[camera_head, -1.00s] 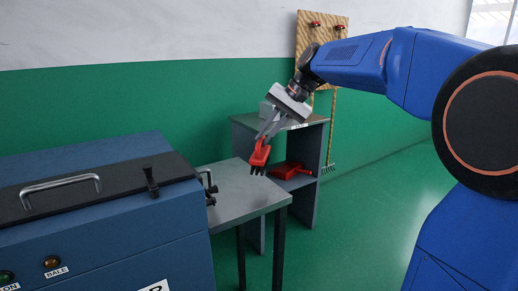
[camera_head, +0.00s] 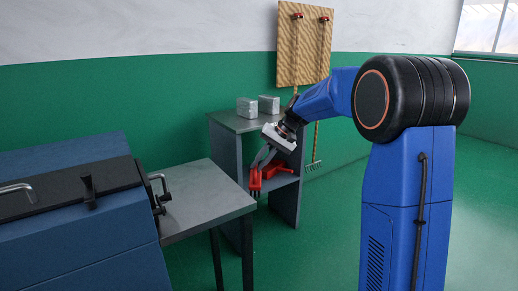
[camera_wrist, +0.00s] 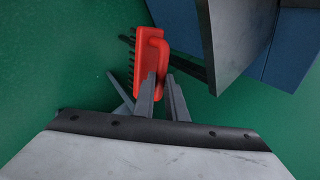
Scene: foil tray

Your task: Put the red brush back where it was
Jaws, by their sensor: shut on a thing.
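The red brush (camera_head: 255,184) hangs from my gripper (camera_head: 259,167) in the head view, bristles downward. It is in the air in front of the left part of the grey shelf unit (camera_head: 231,148), right of the table. In the wrist view my gripper (camera_wrist: 160,86) is shut on the red handle of the brush (camera_wrist: 148,52), with dark bristles on its left side.
Two silvery blocks (camera_head: 247,107) stand on the shelf unit's top. A grey table (camera_head: 199,196) and a blue machine (camera_head: 70,215) with a protruding handle are at the left. A wooden board (camera_head: 309,60) with hanging tools is behind. Green floor is clear in front of the shelf.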

